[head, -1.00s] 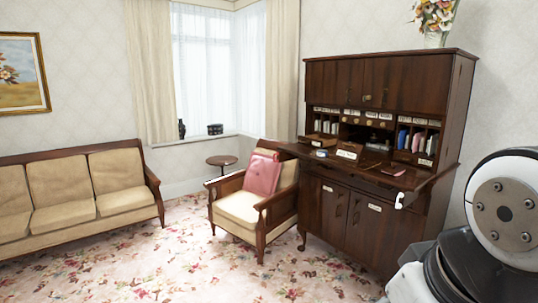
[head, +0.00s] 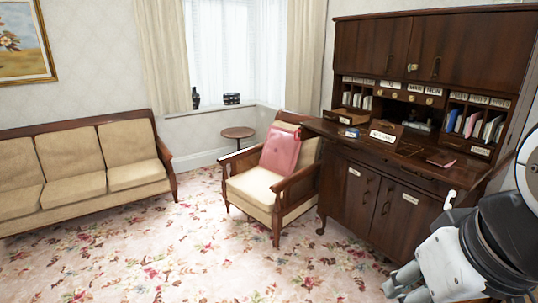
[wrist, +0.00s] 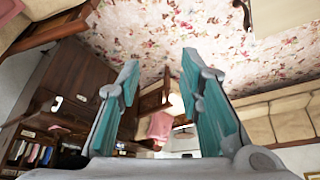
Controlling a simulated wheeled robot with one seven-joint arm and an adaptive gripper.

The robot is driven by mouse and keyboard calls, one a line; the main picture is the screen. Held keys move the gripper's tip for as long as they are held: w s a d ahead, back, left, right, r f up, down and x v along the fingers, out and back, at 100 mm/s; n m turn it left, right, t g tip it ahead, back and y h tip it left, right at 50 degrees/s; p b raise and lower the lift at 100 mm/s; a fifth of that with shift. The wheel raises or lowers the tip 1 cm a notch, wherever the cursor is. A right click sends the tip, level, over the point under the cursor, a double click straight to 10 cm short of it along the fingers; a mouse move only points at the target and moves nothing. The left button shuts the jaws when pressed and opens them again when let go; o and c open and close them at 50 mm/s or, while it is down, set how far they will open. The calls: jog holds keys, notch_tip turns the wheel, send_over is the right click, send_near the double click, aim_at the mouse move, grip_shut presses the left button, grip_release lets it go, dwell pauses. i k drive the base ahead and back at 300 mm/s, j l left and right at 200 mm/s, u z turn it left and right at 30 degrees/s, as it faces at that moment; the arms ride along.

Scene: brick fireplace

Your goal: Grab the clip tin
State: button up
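The dark wood bureau (head: 375,170) stands at the right in the head view with its writing flap down. A small blue-and-white item (head: 350,132) lies on the flap's left part and may be the clip tin; it is too small to tell. A labelled box (head: 386,132) stands beside it. My gripper (head: 404,284) is low at the lower right in the head view, in front of the bureau and below the flap. In the wrist view my gripper (wrist: 160,66) has its two teal-padded fingers wide apart with nothing between them.
A cream armchair (head: 255,187) with a pink cushion (head: 281,150) stands left of the bureau. A small round table (head: 238,133) is behind it, and a sofa (head: 80,165) is at the left. The flowered carpet (head: 180,255) in front is clear.

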aim_at(351, 132)
jog(key=i+j+z, duration=0.2)
jog(key=i, duration=3.1)
jog(key=l, duration=0.1)
